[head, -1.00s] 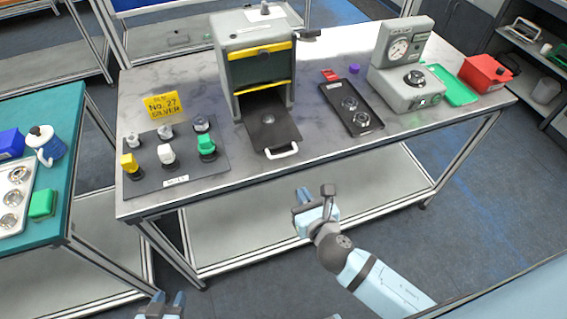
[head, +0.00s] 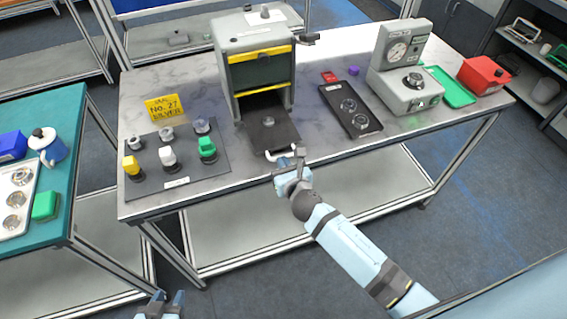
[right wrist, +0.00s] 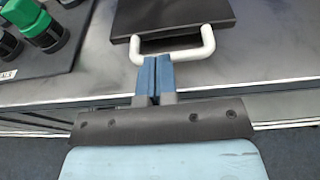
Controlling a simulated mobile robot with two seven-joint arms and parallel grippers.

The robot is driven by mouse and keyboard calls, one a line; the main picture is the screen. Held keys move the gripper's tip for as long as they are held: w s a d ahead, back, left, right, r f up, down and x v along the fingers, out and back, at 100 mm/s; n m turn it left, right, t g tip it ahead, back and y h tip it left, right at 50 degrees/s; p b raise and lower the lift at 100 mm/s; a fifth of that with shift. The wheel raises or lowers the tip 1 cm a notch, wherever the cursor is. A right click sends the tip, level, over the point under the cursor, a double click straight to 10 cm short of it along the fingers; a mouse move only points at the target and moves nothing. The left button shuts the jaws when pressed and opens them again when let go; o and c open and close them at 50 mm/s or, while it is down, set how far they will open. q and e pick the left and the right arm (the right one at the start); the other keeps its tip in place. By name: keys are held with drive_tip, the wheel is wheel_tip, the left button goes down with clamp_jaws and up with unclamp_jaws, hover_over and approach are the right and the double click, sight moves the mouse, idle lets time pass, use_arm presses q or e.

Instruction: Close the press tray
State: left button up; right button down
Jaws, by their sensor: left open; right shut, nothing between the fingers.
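The press (head: 258,62) is a grey box with yellow bars, standing at the back of the metal table. Its dark press tray (head: 271,128) is slid out toward the front edge, with a white handle (head: 273,156) on its near side. My right gripper (right wrist: 157,62) is shut and empty, its blue fingertips at the middle of the white handle (right wrist: 172,50) in the right wrist view. I cannot tell if they touch it. In the head view the right gripper (head: 284,166) is just in front of the handle. My left gripper (head: 160,298) is open at the bottom edge, away from the table.
Left of the tray lies a dark board (head: 178,172) with several coloured stamps. Right of it are a black tray (head: 350,106) with metal parts, a grey gauge device (head: 404,78) and a red box (head: 485,74). Table surface between tray and black tray is clear.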

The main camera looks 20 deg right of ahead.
sight(276, 148)
drive_tip(key=x, duration=0.2)
drive_tip(key=r+x, duration=0.1)
drive_tip(key=x, duration=0.1)
drive_tip(key=shift+w+f, duration=0.15)
drive_tip(key=shift+w, duration=0.35)
drive_tip(key=shift+s+d, duration=0.1)
